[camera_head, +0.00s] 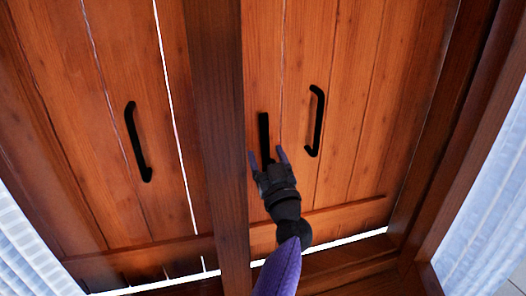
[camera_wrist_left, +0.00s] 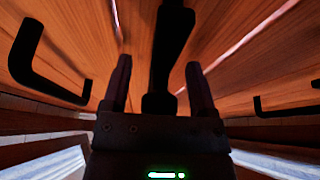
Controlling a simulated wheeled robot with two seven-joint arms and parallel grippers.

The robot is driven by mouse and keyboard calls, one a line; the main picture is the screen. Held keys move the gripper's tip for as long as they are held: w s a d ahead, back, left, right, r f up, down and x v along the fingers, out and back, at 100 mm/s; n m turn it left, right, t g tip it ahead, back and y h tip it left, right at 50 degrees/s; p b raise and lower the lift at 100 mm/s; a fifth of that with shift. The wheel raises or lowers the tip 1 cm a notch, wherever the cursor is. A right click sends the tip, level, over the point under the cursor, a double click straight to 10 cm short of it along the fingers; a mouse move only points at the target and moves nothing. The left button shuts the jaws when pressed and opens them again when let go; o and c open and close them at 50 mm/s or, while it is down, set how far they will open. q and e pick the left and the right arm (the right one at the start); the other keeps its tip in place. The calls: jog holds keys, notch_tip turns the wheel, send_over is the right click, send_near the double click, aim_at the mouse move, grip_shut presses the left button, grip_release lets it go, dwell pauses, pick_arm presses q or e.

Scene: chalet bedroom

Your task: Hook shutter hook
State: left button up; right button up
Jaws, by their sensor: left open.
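The shutter hook (camera_head: 264,132) is a straight black bar, seen just right of the dark wooden post in the head view. In the left wrist view the hook (camera_wrist_left: 172,45) runs lengthwise between the fingers. My left gripper (camera_head: 267,154) is open at the hook's lower end, with one purple-tipped finger on each side. It also shows in the left wrist view (camera_wrist_left: 158,68); I cannot tell whether either finger touches the bar. The wooden shutters (camera_head: 355,130) look closed, with a thin bright gap at left. Any catch for the hook is not clear. My right gripper is out of view.
Black handles stand on both sides, one at left (camera_head: 136,142) and one at right (camera_head: 318,120), close to my gripper. The dark vertical post (camera_head: 217,130) is just left of my arm. A sill (camera_head: 345,272) runs below, and pale curtains (camera_head: 490,190) hang at the sides.

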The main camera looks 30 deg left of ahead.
pick_arm(q)
jog(key=shift+s+d, duration=0.1)
jog(key=shift+c, duration=0.2)
grip_shut()
dwell(1.0)
